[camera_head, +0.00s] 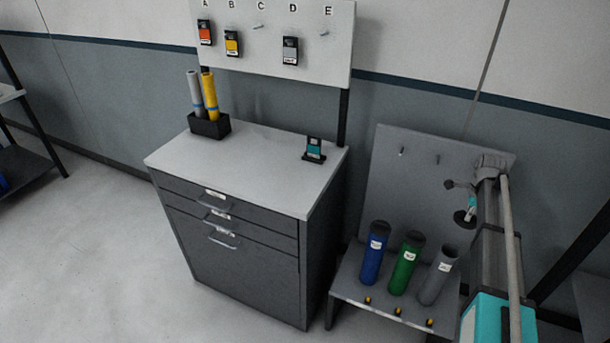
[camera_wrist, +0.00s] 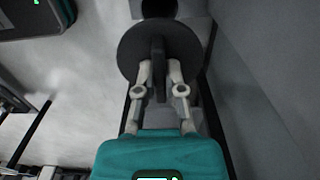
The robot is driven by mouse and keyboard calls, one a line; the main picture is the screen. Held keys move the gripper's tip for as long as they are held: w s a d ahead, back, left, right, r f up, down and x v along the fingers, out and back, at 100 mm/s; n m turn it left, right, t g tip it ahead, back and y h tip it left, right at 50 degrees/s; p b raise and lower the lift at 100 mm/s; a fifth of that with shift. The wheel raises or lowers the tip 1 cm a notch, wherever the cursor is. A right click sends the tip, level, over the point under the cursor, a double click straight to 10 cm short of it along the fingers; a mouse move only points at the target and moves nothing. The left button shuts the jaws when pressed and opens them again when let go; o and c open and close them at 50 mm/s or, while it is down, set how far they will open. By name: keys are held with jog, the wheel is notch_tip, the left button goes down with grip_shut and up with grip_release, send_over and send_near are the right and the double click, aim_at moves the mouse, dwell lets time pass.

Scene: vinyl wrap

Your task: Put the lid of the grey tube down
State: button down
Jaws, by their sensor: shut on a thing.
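The grey tube (camera_head: 438,279) stands on the low stand at the right in the head view, tilted slightly, with a white label. Its top looks uncovered. My gripper (camera_wrist: 159,72) is shut on the upright fin of a dark round lid (camera_wrist: 133,46) in the wrist view. In the head view the lid (camera_head: 461,218) shows as a small dark disc, held in the air above and a little right of the grey tube. The far side of the lid is hidden.
A blue tube (camera_head: 375,255) and a green tube (camera_head: 406,265) with dark tops stand left of the grey one. A grey back panel (camera_head: 400,180) with pegs rises behind them. A drawer cabinet (camera_head: 250,230) stands to the left; open floor lies further left.

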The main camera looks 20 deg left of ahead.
notch_tip(320, 180, up, 16)
jog(key=p, duration=1.4)
jog(key=shift+f, duration=0.15)
jog(key=shift+d, duration=0.15)
